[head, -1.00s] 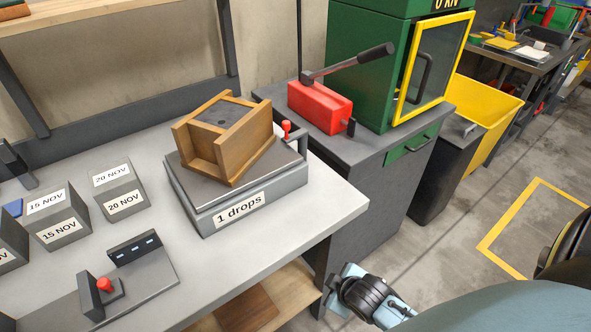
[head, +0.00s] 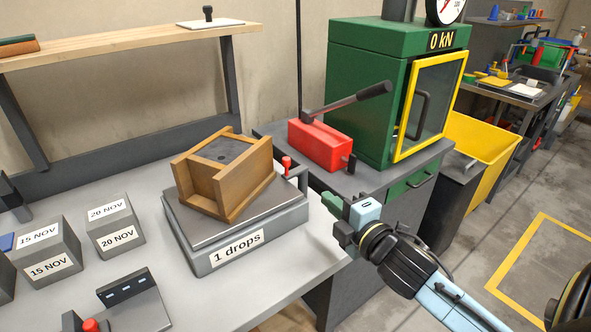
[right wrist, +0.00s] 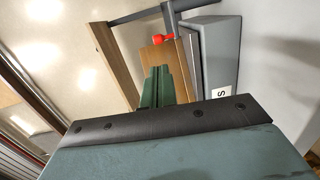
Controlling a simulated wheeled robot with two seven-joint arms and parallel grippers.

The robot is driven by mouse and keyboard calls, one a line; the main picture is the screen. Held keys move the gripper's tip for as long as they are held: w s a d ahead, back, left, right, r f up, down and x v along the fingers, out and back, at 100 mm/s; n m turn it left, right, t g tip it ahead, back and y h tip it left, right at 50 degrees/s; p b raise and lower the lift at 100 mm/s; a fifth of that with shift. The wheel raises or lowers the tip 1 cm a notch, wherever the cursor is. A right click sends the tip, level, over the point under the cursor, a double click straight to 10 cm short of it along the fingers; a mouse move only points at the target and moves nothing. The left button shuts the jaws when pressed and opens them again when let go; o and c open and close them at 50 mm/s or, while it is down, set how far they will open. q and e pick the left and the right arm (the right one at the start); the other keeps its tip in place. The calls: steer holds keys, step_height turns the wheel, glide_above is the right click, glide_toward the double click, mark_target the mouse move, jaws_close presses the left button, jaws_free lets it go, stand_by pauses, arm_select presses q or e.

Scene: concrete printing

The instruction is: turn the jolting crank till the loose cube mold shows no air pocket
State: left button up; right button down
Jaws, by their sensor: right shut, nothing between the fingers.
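The wooden cube mold (head: 228,188) sits turned at an angle on the jolting table (head: 207,254), whose label reads "1 drops". Grey concrete fills the mold's top (head: 232,148), and a small dark spot, like an air pocket, shows on it. The crank's red knob (head: 287,163) stands at the table's right back side; it also shows in the right wrist view (right wrist: 162,38). My right gripper (head: 336,206) is shut and empty, in front and to the right of the knob, apart from it. Its green fingers (right wrist: 158,88) point toward the knob. My left gripper is out of view.
Dated grey cubes (head: 47,250) stand left of the jolting table. A small panel with a red knob (head: 90,325) is at the front. A red pump with a lever (head: 320,145) and a green press reading 0 kN (head: 365,95) stand behind my right gripper.

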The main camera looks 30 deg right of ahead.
mark_target(288, 164)
steer(key=w+b, duration=0.1)
steer(key=w, duration=1.1)
steer(key=shift+w+f, duration=0.1)
steer(key=shift+w, duration=0.3)
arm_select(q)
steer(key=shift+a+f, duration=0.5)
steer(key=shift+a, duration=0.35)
arm_select(e)
steer(key=shift+w, duration=0.65)
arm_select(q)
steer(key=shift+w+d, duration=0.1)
